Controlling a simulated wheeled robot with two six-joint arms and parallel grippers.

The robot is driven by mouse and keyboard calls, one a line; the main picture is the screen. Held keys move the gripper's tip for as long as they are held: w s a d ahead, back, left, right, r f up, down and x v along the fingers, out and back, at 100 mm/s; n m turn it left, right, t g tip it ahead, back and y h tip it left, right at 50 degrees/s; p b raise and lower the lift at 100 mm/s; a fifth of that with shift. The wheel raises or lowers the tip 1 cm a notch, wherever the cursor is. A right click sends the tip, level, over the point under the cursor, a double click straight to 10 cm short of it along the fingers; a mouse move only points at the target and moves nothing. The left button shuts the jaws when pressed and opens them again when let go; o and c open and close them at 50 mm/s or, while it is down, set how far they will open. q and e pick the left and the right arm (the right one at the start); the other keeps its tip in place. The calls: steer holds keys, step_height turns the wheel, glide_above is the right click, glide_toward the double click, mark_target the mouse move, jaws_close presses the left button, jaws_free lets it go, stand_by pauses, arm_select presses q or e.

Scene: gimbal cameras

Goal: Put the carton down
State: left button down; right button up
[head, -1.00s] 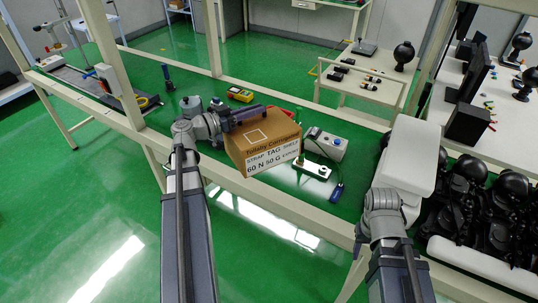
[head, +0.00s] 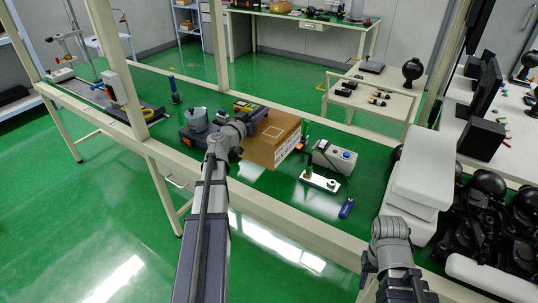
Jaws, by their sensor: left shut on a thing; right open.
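The brown carton (head: 268,146) is over the green-topped bench near the middle of the head view, its marked top and a narrow strip of its right side showing. My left gripper (head: 251,117) is shut on the carton at its upper left edge. The fingertips are partly hidden, and the carton looks tilted. I cannot tell whether its underside touches the bench. My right arm comes in at the lower right, in front of a white block; its gripper fingers do not show.
A grey control box (head: 334,157), a white plate with posts (head: 320,181) and a blue cylinder (head: 346,208) stand right of the carton. A grey round device (head: 196,118) is at its left. A bench frame post (head: 105,60) rises at left. A white block (head: 418,180) is at right.

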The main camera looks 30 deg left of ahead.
arm_select(q)
steer(key=shift+f+b, duration=4.75)
steer(key=shift+f, duration=0.2)
steer(key=shift+r, duration=0.1)
steer(key=c, duration=1.3)
jaws_free()
steer(key=o, duration=0.5)
steer(key=shift+c, duration=0.2)
steer(key=s+a, duration=0.1)
steer(key=s, duration=1.1)
steer(key=shift+o, duration=0.4)
